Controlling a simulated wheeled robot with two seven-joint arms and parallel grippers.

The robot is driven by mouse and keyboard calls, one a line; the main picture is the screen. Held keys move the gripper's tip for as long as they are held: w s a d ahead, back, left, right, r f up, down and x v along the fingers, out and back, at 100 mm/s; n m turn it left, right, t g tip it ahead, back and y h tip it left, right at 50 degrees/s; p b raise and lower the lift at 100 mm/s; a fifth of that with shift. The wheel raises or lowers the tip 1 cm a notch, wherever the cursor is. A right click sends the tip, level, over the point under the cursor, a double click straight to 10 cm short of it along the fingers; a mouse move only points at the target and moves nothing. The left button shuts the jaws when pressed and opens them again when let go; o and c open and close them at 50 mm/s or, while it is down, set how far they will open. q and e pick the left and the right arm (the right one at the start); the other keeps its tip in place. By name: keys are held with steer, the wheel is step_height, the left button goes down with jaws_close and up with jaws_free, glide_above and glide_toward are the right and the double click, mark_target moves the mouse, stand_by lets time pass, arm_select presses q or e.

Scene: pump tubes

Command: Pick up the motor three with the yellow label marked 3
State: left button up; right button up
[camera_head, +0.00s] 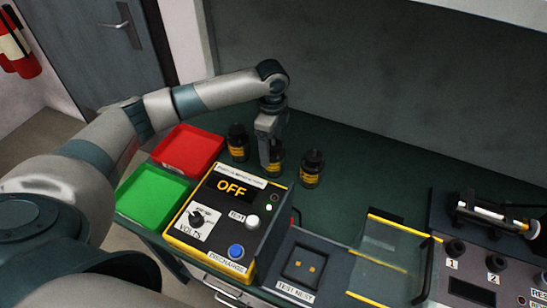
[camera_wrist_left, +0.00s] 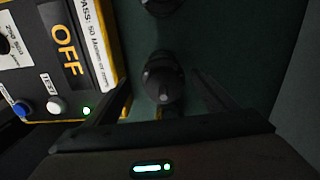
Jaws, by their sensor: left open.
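Three dark cylindrical motors with yellow labels stand upright in a row on the green bench: a left one (camera_head: 237,143), a middle one (camera_head: 277,168) and a right one (camera_head: 311,169). The label numbers are too small to read, so I cannot tell which is motor three. My left gripper (camera_head: 270,160) points down at the middle motor and partly hides it. In the left wrist view the open fingers (camera_wrist_left: 160,100) lie on either side of one motor (camera_wrist_left: 163,80), with no clear grip on it. Another motor (camera_wrist_left: 160,5) shows at the top edge. My right gripper is not in view.
A yellow-edged tester (camera_head: 258,237) reading OFF stands in front of the motors. A red tray (camera_head: 188,150) and a green tray (camera_head: 152,196) are at left. A test nest (camera_head: 303,262) and a clear-covered station (camera_head: 390,250) lie to the right. Bench behind the right motor is clear.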

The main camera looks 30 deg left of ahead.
mark_target(273, 155)
arm_select(q)
steer(key=shift+f+p, duration=0.3)
steer(key=shift+p, duration=0.05)
steer(key=f+p, duration=0.1)
steer(key=f, duration=0.1)
steer(key=f+p, duration=0.1)
steer(key=f, duration=0.1)
steer(key=shift+w+d, duration=0.15)
steer(key=shift+w, duration=0.05)
steer(key=shift+f, duration=0.3)
jaws_close()
steer(key=shift+w+r, duration=0.15)
steer(key=shift+r, duration=0.05)
